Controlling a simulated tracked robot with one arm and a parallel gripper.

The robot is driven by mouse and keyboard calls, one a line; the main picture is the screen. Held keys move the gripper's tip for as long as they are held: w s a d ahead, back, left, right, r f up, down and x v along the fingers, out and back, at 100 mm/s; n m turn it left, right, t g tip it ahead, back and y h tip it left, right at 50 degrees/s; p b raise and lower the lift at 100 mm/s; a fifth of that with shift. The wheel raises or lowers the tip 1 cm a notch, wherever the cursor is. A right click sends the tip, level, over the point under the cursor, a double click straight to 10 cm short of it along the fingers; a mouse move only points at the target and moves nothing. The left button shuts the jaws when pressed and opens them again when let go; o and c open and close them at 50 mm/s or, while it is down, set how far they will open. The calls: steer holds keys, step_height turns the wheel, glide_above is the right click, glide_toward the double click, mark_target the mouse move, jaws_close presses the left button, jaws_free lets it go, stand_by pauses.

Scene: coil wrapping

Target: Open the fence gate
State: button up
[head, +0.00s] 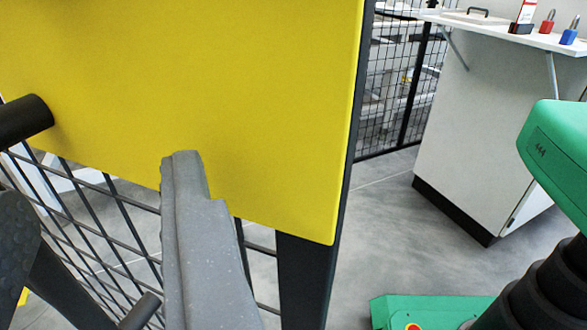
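The fence gate is a black wire mesh (105,217) in a dark frame post (306,285), with a large yellow panel (225,90) on it. My gripper (98,176) is in front of the gate, its two grey fingers wide apart. The right finger overlaps the panel's lower edge; the left finger is cut off by the left picture edge. A black round bar (24,118), perhaps part of a handle, sticks out at the left over the panel. Another short black bar end (140,312) shows low between the fingers. I cannot tell whether either bar touches a finger.
A white cabinet (475,125) stands at the right, beyond the gate post. Its top (500,27) holds a red padlock (547,22), a blue padlock (569,32) and a small box. More mesh fence (390,95) stands behind.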

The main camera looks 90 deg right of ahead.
steer(key=shift+s+d, duration=0.35)
steer(key=shift+s, duration=0.4)
